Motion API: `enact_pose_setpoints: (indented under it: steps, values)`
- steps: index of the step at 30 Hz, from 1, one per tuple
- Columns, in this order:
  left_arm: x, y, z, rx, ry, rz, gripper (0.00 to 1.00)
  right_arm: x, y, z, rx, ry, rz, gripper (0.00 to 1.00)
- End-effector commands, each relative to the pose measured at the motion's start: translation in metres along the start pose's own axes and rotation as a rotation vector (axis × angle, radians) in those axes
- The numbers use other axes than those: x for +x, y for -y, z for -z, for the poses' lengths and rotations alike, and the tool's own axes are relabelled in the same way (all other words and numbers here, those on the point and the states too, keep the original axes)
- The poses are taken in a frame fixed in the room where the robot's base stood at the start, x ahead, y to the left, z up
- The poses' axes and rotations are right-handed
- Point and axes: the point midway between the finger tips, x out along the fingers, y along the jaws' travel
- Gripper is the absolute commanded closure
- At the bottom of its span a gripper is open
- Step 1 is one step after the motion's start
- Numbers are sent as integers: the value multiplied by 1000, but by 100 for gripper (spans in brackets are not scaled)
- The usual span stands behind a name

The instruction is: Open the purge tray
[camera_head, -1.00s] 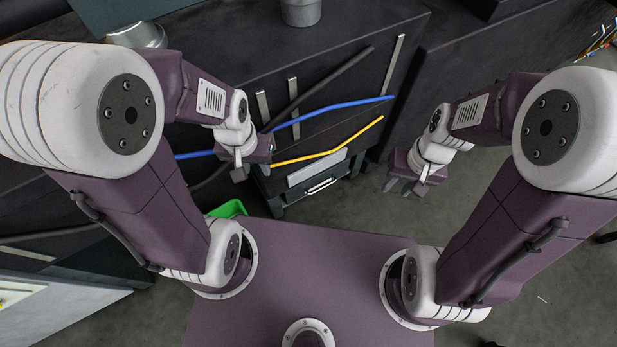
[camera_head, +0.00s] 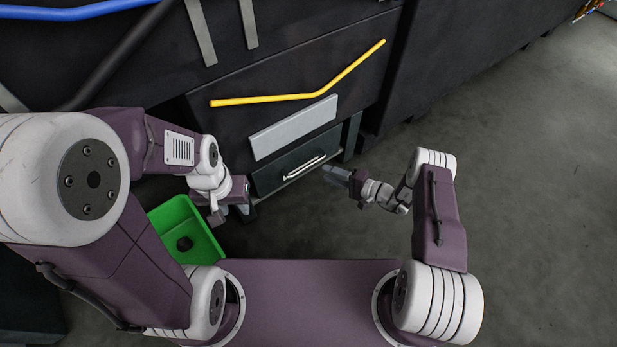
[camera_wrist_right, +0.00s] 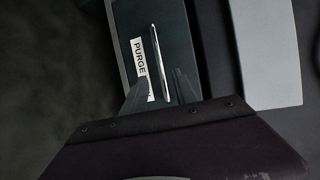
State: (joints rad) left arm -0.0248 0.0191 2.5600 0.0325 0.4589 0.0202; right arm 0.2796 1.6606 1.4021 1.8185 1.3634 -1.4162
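The purge tray (camera_head: 270,180) is a dark drawer low in the black cabinet, with a thin bright bar handle (camera_head: 305,167) on its front. It looks shut. In the right wrist view the handle (camera_wrist_right: 160,60) runs beside a white label (camera_wrist_right: 139,62) reading "PURGE", partly covered by a finger. My right gripper (camera_head: 330,170) is just right of the drawer front. In the wrist view its fingers (camera_wrist_right: 160,92) are apart, with the handle's near end between them; I cannot tell whether they touch it. My left gripper (camera_head: 230,216) is left of the drawer, fingers apart and empty.
A grey plate (camera_head: 293,127) and a yellow bent tube (camera_head: 270,100) are on the cabinet above the drawer. A green bin (camera_head: 187,228) stands at the left, close to my left gripper. The floor (camera_head: 540,200) on the right is clear.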

Motion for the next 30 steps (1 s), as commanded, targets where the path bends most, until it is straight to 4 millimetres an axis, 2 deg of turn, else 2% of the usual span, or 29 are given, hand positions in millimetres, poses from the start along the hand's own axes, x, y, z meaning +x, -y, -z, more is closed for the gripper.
enact_pose_setpoints:
  steps: [5, 12, 16, 21, 27, 28, 30]
  values:
    - [6, 0, 0, 0, -1, 0, 64, 8, -1, 0, -3, -1, 1, 66]
    - [41, 1, -4, 0, 0, 0, 64, 58, -6, 0, -4, 4, 0, 66]
    - [54, 1, -6, 0, 0, 0, 64, 79, -4, 0, -2, 2, -1, 66]
    - [58, 1, -6, 0, 0, 0, 64, 90, 0, 0, 1, 0, -1, 66]
    - [56, 1, -6, 0, 0, 0, 64, 90, 2, 0, 1, -1, -2, 66]
    - [56, 1, -6, 0, 0, 0, 64, 90, 2, 0, 1, -1, -2, 68]
    - [56, 1, -6, 0, 0, 0, 64, 90, 2, 0, 1, 0, -2, 88]
